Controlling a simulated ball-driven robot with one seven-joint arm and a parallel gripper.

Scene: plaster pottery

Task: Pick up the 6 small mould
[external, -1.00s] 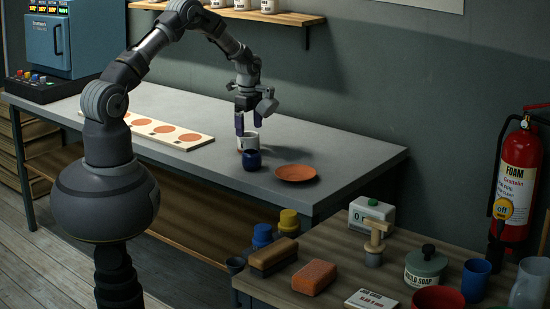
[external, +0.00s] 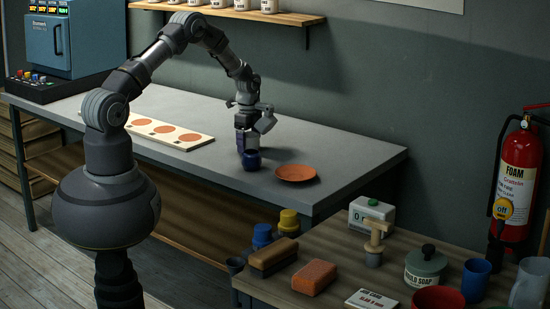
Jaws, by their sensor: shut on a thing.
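My gripper (external: 246,147) is down at the right part of the grey bench and its jaws are shut. The white small mould does not show now; the dark fingers and the blue cup cover the spot where it stood. I cannot read a number on it. The dark blue cup (external: 252,162) stands directly in front of the fingertips, very close. Whether the fingers touch the cup, I cannot tell.
An orange plate (external: 296,173) lies to the right of the gripper on the grey bench (external: 345,158). A pale board with orange discs (external: 165,130) lies to the left. A wall shelf (external: 290,17) with several white pots hangs behind. The bench between board and gripper is clear.

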